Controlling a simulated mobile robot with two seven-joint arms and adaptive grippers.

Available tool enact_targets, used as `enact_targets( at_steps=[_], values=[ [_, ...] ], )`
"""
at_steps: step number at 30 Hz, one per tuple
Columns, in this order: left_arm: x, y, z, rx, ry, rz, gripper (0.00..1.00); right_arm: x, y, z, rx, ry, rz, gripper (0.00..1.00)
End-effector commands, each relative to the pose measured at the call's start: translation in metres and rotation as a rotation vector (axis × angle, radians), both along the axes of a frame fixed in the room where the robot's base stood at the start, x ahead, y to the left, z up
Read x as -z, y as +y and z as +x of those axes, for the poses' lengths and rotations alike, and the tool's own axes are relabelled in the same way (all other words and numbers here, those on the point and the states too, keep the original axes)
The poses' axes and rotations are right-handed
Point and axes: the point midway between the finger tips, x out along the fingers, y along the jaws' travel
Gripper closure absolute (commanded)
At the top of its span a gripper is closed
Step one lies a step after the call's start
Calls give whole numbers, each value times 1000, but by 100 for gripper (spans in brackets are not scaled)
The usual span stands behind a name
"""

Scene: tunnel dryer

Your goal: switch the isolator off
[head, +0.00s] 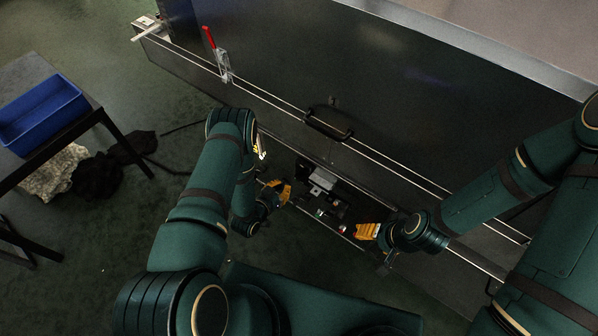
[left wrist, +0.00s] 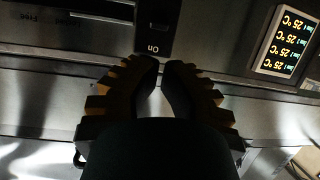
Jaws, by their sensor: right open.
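In the left wrist view, a dark switch plate (left wrist: 157,28) carries an upside-down "On" mark, just beyond my fingertips. It looks like the isolator; its handle cannot be made out. My left gripper (left wrist: 163,68) points at it, its dark fingertips close together with a narrow gap. Whether they touch anything is unclear. In the head view my left gripper (head: 285,190) is at the left end of the dark control panel (head: 322,180). My right gripper (head: 358,231) is open near the panel's right end, apart from the left one.
A temperature display (left wrist: 284,42) is lit at the right of the left wrist view. The dryer's long dark side (head: 400,110) has a black handle (head: 328,124) and a red-handled clamp (head: 219,55). A blue bin (head: 42,112) stands on a table at left.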

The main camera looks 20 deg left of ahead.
Motion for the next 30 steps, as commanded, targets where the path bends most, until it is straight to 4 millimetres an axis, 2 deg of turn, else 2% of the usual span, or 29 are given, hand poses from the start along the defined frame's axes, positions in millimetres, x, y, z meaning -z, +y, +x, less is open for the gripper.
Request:
enact_targets(
  at_steps=[6,19,23,30],
  values=[
    [3,-2,-9,69,-130,-10,100,-3,0,-1,-1,2,0,43],
    [3,-4,-7,72,-140,-12,100,-2,0,-1,-1,2,0,43],
    [6,-9,6,72,-143,-11,100,2,0,0,0,0,0,43],
    [14,-23,45,73,-142,-12,100,13,0,2,1,-5,-1,43]
  ],
)
